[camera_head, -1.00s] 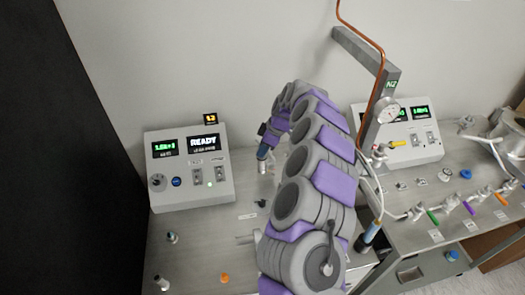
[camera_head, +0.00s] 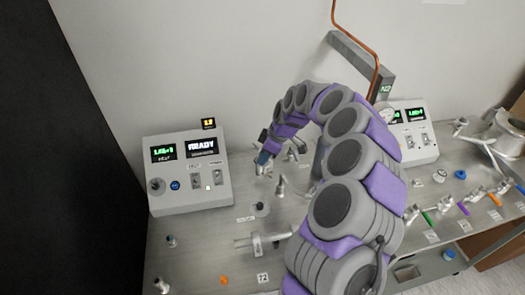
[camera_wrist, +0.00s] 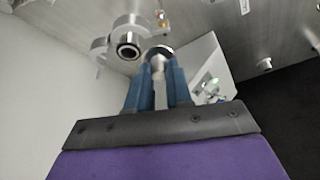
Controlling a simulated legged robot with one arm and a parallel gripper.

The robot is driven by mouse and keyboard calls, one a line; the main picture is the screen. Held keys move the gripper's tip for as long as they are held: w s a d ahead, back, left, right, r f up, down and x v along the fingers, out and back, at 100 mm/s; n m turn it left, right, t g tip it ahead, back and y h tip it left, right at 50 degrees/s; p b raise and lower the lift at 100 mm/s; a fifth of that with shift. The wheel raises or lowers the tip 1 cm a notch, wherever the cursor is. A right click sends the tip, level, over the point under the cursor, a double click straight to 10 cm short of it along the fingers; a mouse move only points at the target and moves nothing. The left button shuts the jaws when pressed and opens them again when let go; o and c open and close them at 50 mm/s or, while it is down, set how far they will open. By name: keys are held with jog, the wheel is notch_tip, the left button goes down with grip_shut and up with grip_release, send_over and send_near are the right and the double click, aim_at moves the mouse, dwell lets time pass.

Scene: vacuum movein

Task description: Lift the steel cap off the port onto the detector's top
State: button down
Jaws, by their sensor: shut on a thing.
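My gripper (camera_head: 262,159) hangs over the bench, right of the control box; its blue fingers also show in the wrist view (camera_wrist: 158,72). The fingers are close together, shut on a small steel piece, which I take to be the steel cap (camera_wrist: 160,50). Its round grey end shows just beyond the fingertips. Left of it in the wrist view is a steel tube with a dark open mouth (camera_wrist: 128,50), probably the port. I cannot tell whether the cap touches anything below. I cannot clearly pick out the detector's top.
A control box (camera_head: 188,190) reading READY stands left of my gripper. Steel fittings (camera_head: 281,187) stand on the bench just right of it. An orange cap (camera_head: 224,280) lies near the front. A second control box (camera_head: 420,135) is at the right. The wall is close behind.

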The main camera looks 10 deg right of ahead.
jog(key=s+r+p, duration=0.2)
jog(key=s+r, duration=0.2)
jog(key=s, duration=0.6)
jog(key=shift+s, duration=0.25)
dwell(0.8)
